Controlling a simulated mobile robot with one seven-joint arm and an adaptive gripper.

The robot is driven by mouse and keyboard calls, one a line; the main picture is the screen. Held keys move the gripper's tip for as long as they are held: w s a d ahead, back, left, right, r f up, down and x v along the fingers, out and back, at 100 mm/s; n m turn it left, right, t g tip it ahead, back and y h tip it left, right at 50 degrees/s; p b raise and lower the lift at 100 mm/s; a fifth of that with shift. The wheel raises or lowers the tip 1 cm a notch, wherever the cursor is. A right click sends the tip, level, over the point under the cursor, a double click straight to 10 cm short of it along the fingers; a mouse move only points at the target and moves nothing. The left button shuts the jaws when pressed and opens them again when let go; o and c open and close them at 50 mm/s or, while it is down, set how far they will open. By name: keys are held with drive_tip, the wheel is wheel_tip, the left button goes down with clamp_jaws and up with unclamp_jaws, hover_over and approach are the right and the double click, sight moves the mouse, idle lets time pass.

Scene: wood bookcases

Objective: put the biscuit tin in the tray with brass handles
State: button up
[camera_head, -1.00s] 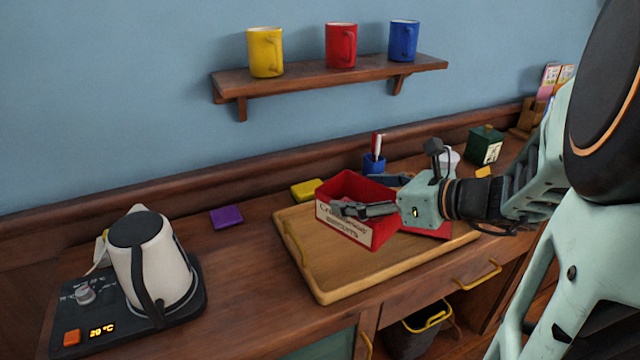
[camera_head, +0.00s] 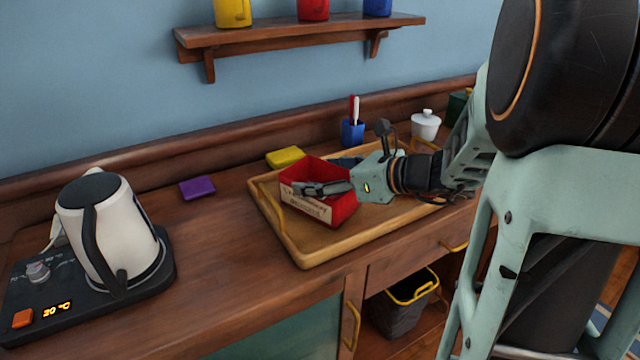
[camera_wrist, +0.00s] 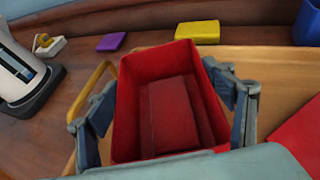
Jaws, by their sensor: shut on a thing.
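The biscuit tin (camera_head: 318,208) is a red, open-topped box with a pale lettered label on its near side. It also shows in the wrist view (camera_wrist: 160,138), where a red block shape lies inside it. My gripper (camera_head: 320,174) is shut on the tin, one finger along each side. The tin is upright inside the outline of the wooden tray (camera_head: 282,238), toward its left end. I cannot tell whether its base touches the tray floor. The tray's brass handle (camera_wrist: 92,88) stands just left of the tin in the wrist view.
A flat red piece (camera_wrist: 298,140) lies right of the tin. A kettle (camera_head: 108,232) stands on its base at left. Purple (camera_head: 197,188) and yellow (camera_head: 285,157) blocks, a blue pen cup (camera_head: 352,133) and a white lidded pot (camera_head: 425,125) stand behind. A shelf (camera_head: 300,36) holds mugs.

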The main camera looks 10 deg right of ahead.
drive_tip(key=shift+r, duration=0.1)
drive_tip(key=shift+f, duration=0.2)
drive_tip(key=o, duration=1.5)
drive_tip(key=shift+c, duration=0.2)
drive_tip(key=shift+r, duration=0.25)
drive_tip(key=p+v, duration=0.3)
drive_tip(key=v, duration=0.9)
